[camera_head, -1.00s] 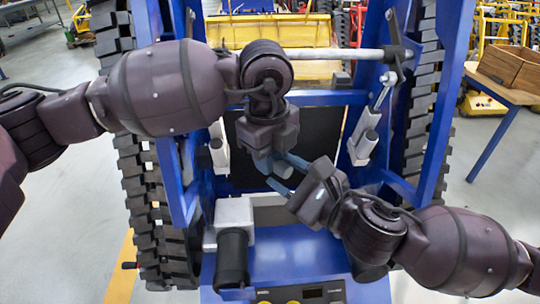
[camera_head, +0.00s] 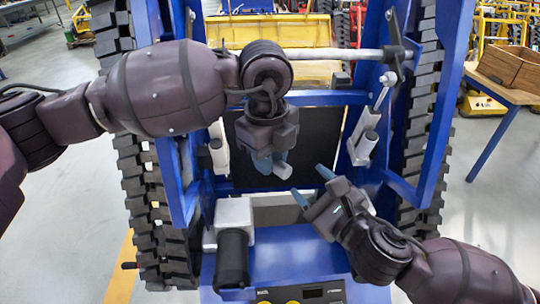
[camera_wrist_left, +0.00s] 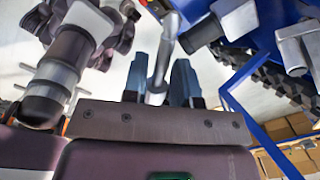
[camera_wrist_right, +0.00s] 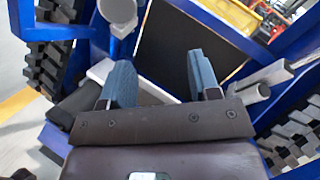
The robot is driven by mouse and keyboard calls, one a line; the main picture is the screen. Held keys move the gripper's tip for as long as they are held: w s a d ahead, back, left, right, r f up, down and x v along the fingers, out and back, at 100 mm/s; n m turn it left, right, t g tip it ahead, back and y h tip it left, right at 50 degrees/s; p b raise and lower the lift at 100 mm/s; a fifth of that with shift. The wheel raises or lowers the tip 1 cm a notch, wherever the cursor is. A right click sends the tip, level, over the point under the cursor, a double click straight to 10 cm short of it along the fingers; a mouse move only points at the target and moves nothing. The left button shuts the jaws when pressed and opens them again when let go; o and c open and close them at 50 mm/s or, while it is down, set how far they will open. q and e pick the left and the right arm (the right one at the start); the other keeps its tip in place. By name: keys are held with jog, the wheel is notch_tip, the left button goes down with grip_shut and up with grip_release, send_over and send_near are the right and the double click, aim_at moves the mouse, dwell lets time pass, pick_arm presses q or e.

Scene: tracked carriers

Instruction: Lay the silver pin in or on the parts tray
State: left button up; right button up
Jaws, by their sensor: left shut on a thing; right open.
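My left gripper (camera_head: 271,165) points down over the black panel in the middle of the carrier. In the left wrist view its blue fingers (camera_wrist_left: 160,78) are shut on a slim silver piece, which looks like the silver pin (camera_wrist_left: 157,88). I cannot tell for sure which thing is the parts tray.
The blue carrier frame (camera_head: 427,140) surrounds both grippers, with black tracks (camera_head: 152,200) on either side. A grey block with a black cylinder (camera_head: 232,255) stands at the lower left. A wooden box (camera_head: 512,66) is on a table at the right.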

jog(key=w+d+f+m+t+h, duration=0.1)
jog(key=d+f+m+h, duration=0.4)
jog(key=d+f+h, duration=0.2)
jog(key=shift+d+f+t+h, duration=0.2)
jog(key=shift+d+t+h, duration=0.2)
jog(key=shift+d, duration=0.75)
